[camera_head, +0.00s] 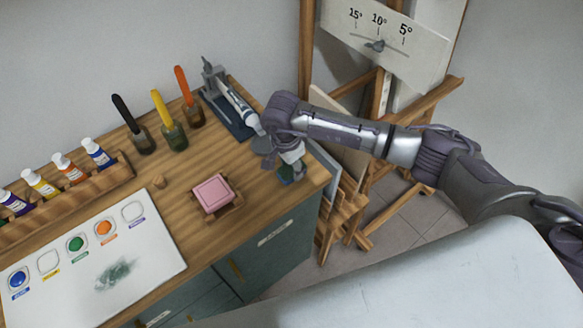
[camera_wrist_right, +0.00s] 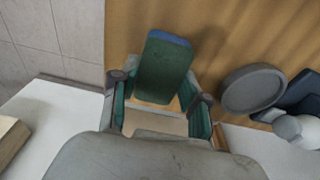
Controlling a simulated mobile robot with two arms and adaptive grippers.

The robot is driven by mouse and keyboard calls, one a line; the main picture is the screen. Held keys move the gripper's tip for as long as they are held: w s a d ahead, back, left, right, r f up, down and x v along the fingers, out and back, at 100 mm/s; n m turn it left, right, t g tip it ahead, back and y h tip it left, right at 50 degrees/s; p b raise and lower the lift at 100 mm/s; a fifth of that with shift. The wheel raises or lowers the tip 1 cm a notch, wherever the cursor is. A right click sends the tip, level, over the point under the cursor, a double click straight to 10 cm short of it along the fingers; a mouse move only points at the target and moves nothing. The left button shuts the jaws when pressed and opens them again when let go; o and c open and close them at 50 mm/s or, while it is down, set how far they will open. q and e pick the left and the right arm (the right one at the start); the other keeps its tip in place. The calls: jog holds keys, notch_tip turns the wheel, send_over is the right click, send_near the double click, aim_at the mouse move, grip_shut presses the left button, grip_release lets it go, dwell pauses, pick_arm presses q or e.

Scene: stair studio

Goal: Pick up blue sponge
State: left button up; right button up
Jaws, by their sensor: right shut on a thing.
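The blue sponge (camera_wrist_right: 165,66) is a block with a blue edge and a dark green broad face. In the right wrist view it sits between the fingertips of my right gripper (camera_wrist_right: 160,98), which is shut on it. In the head view my right gripper (camera_head: 290,166) is at the right end of the wooden counter, with the sponge (camera_head: 285,174) showing as a small dark green patch partly hidden by the gripper. I cannot tell whether the sponge touches the counter. My left gripper is not in view.
A pink block (camera_head: 213,192) sits in a small wooden tray on the counter (camera_head: 170,222). A grey round dish (camera_wrist_right: 252,88) and a blue-based stand (camera_head: 226,117) are close to my right gripper. Brush jars (camera_head: 173,135), paint tubes (camera_head: 68,168) and a white palette (camera_head: 140,262) stand further left.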

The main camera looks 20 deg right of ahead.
jog(key=r, duration=0.1)
jog(key=r+b, duration=0.2)
jog(key=shift+s+d+r, duration=0.3)
jog(key=shift+s+r, duration=0.05)
jog(key=shift+s, duration=0.05)
jog(key=s+d+r+b, duration=0.1)
jog(key=s+d+r, duration=0.1)
jog(key=s, duration=0.3)
jog(key=s+d+r+b, duration=0.1)
jog(key=s+d+r, duration=0.1)
jog(key=s+r, duration=0.2)
jog(key=shift+s+d+r+b, duration=0.3)
jog(key=shift+s+r+b, duration=0.05)
jog(key=shift+s, duration=0.05)
